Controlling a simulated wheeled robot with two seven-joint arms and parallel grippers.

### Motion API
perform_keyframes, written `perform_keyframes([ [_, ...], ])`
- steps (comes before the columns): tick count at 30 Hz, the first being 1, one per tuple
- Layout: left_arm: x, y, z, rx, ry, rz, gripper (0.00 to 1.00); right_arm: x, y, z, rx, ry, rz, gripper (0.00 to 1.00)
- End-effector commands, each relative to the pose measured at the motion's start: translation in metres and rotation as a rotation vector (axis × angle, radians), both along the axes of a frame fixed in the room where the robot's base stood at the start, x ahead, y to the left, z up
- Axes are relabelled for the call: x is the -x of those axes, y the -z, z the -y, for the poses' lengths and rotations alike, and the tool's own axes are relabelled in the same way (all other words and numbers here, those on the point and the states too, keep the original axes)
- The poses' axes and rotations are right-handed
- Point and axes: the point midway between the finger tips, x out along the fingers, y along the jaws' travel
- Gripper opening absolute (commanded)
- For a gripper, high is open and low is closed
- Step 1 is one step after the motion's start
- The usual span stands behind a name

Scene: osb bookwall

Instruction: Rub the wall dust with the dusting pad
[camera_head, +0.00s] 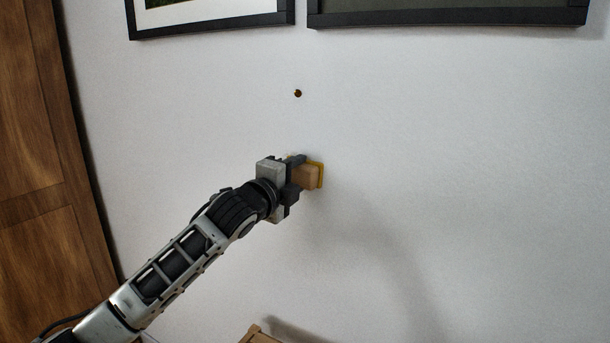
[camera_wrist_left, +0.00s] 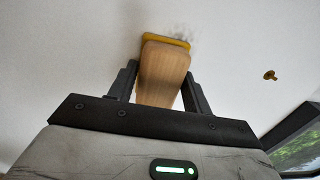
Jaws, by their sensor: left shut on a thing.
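The dusting pad (camera_head: 309,176) has a wooden block handle and a yellow pad face. My left gripper (camera_head: 297,175) is shut on the wooden handle, with the yellow face at the white wall (camera_head: 450,150). In the left wrist view the pad (camera_wrist_left: 164,70) sits between the two dark fingers of my left gripper (camera_wrist_left: 160,88). A grey smudge of wall dust (camera_wrist_left: 182,33) shows just beyond the yellow edge in that view. In the head view most of the dust is hidden behind the pad and gripper. My right gripper is not in view.
A small brown-gold knob (camera_head: 298,93) is on the wall above the pad; it also shows in the left wrist view (camera_wrist_left: 270,75). Two dark picture frames (camera_head: 212,26) hang higher up. A wooden door or cabinet (camera_head: 40,170) stands at left. The wall to the right is clear.

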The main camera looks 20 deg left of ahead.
Motion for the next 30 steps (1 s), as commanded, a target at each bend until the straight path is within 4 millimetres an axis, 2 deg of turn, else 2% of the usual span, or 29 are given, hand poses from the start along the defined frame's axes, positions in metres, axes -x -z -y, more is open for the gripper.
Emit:
perform_keyframes([
  [3, -0.001, 0.000, -0.011, -0.002, -0.003, 0.000, 0.31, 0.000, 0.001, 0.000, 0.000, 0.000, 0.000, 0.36],
  [11, -0.002, 0.000, -0.019, -0.001, -0.001, 0.000, 0.31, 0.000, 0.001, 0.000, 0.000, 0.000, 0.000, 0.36],
  [21, -0.008, 0.000, -0.047, -0.001, -0.001, 0.000, 0.31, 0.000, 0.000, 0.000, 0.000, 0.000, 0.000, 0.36],
  [30, -0.007, 0.000, -0.051, 0.001, 0.000, 0.000, 0.31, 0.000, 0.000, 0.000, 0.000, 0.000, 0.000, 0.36],
])
